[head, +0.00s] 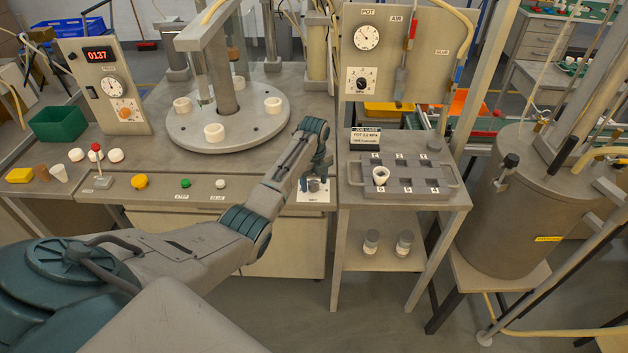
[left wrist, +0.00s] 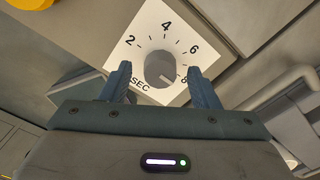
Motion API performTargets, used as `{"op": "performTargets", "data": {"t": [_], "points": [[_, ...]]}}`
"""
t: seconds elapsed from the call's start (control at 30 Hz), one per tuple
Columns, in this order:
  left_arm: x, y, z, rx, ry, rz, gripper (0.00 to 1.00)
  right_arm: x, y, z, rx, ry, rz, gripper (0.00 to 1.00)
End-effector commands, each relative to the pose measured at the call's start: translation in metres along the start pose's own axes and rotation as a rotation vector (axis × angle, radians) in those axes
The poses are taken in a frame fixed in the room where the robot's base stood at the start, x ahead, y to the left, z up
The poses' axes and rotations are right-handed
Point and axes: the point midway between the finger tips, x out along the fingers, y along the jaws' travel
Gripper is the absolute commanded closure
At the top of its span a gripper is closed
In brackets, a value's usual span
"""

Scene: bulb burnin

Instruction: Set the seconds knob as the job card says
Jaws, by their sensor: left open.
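The seconds knob (left wrist: 160,68) is a round grey knob on a white dial plate marked 2, 4, 6, 8 and SEC in the left wrist view. A light mark on it points toward the 8. In the head view the knob (head: 314,186) is low at the front of the bench. My left gripper (head: 316,170) is over it; its open fingers (left wrist: 160,75) stand either side of the knob with gaps. The job card (head: 366,138) stands on the right-hand bench; its upper line seems to read POT 2.2 MPa, and its lower line is too small to read surely.
A red-topped lever (head: 97,165), a yellow button (head: 140,181), a green button (head: 186,183) and a white button (head: 220,184) line the bench front. A round turntable (head: 180,135) carries white rings behind. A grey tray (head: 430,193) stands right of the arm.

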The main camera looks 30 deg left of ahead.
Motion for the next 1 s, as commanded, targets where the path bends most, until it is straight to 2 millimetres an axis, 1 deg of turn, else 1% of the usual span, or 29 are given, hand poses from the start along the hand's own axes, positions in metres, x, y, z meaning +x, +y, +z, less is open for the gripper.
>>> {"op": "performTargets", "data": {"t": [0.03, 0.17, 0.2, 0.23, 0.47, 0.63, 0.77, 1.0], "points": [[0.000, 0.000, 0.000, 0.000, 0.000, 0.000, 0.50, 0.000, 0.000, 0.000, 0.000, 0.000, 0.000, 0.64], [0.000, 0.000, 0.000, 0.000, 0.000, 0.000, 0.76, 0.000, 0.000, 0.000, 0.000, 0.000, 0.000, 0.64], [0.000, 0.000, 0.000, 0.000, 0.000, 0.000, 0.84, 0.000, 0.000, 0.000, 0.000, 0.000, 0.000, 0.64], [0.000, 0.000, 0.000, 0.000, 0.001, 0.000, 0.88, 0.000, 0.000, 0.000, 0.000, 0.000, 0.000, 0.64], [-0.001, 0.000, 0.000, -0.014, 0.001, 0.001, 0.88, -0.002, 0.000, 0.000, 0.000, 0.000, 0.000, 0.64], [-0.002, 0.000, 0.000, -0.068, 0.002, 0.001, 0.88, -0.007, -0.001, -0.001, 0.000, 0.000, -0.001, 0.64], [-0.003, 0.000, 0.000, -0.147, 0.002, 0.002, 0.88, -0.014, -0.001, -0.002, 0.001, 0.000, -0.003, 0.64], [-0.004, -0.001, 0.000, -0.356, 0.002, 0.001, 0.88, -0.028, -0.002, -0.003, 0.002, 0.000, -0.004, 0.64]]}}
